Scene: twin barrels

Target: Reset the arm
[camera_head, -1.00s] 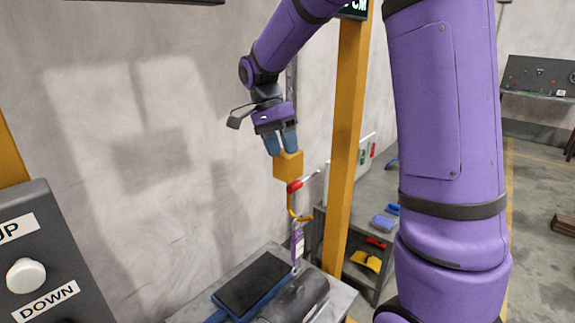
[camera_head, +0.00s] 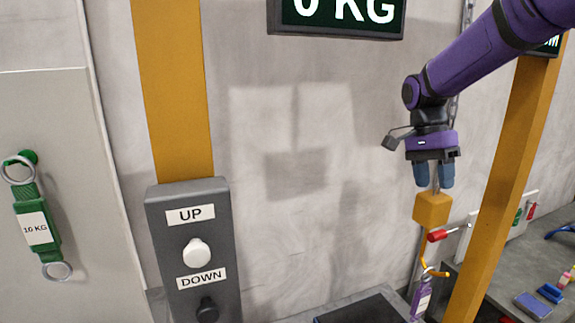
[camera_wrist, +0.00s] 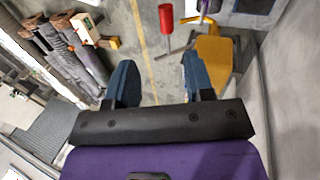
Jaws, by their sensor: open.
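My gripper (camera_head: 434,180) is open, its two blue fingers pointing down. In the head view it appears just above the yellow hoist block (camera_head: 432,210); I cannot tell whether they touch. In the wrist view nothing shows between the fingertips of my gripper (camera_wrist: 160,72). The yellow block (camera_wrist: 213,55) is beside and beyond the right finger there. My purple arm reaches in from the upper right of the head view.
A red-handled lever (camera_head: 438,236) sticks out from the block. A purple tag-like weight (camera_head: 421,298) hangs from its hook. A grey UP/DOWN control box (camera_head: 193,255) stands left. A yellow post (camera_head: 508,190) rises right of my gripper. A green 10 KG weight (camera_head: 37,222) hangs far left.

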